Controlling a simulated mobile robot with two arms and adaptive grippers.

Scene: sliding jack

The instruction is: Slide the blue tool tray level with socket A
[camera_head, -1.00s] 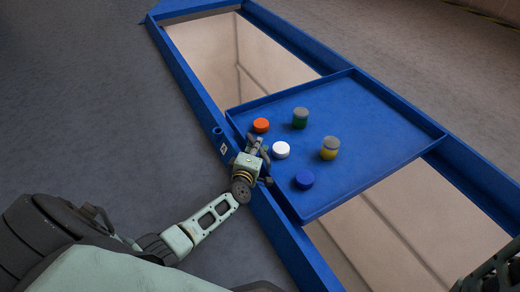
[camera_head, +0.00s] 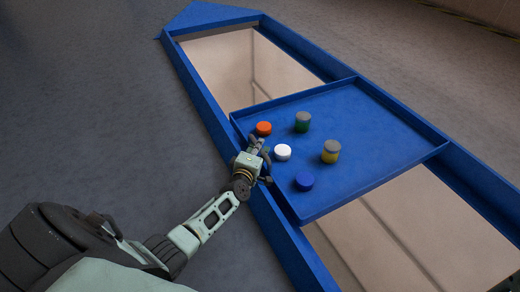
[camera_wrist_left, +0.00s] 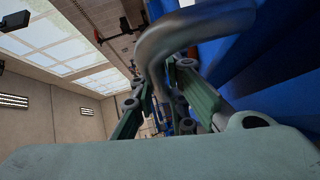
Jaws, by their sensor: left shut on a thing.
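The blue tool tray (camera_head: 375,122) lies across the long blue frame in the head view. My left gripper (camera_head: 257,147) is at the tray's left edge. In the left wrist view its fingers (camera_wrist_left: 168,100) are closed around a bent grey metal handle (camera_wrist_left: 188,36). In the head view the gripper hides the handle. No socket or label shows on the frame's left rail now; my gripper and arm cover part of that rail. My right gripper is not in view.
Round orange (camera_head: 264,128), white (camera_head: 282,152) and blue (camera_head: 304,181) pieces stand on the tray, with grey-topped green (camera_head: 302,122) and yellow (camera_head: 331,151) ones. The blue frame (camera_head: 196,93) has pale openings beyond and before the tray. Grey floor (camera_head: 110,110) lies clear at left.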

